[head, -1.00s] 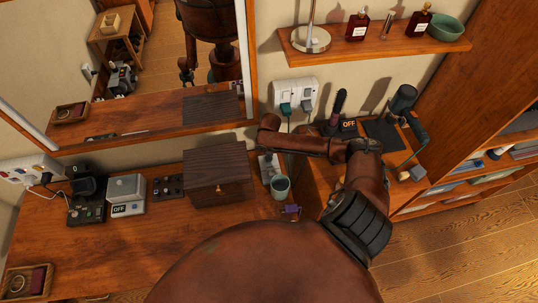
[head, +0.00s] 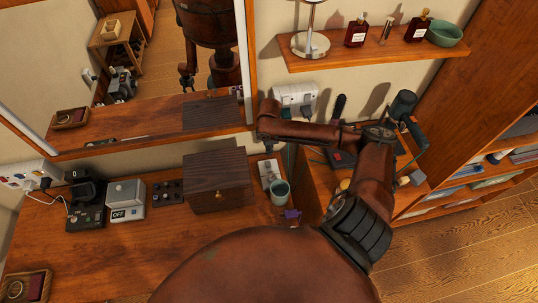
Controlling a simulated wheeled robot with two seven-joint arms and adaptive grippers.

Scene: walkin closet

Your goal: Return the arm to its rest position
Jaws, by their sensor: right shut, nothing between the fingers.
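My right arm (head: 372,180) rises from the lower right, bends at its elbow and reaches left in front of the wall. The right gripper (head: 267,146) is at the far end of this brown arm, near the mirror's lower right corner. It is small and partly hidden by the arm; it is shut and holds nothing. My left gripper is not directly in view.
Below the mirror (head: 50,100), the counter (head: 130,255) holds a grey switch box (head: 126,200), black devices and a tray (head: 27,286). A wall shelf (head: 385,52) carries bottles and a bowl. A hair dryer (head: 402,106) stands behind my elbow, beside tall shelving (head: 470,100).

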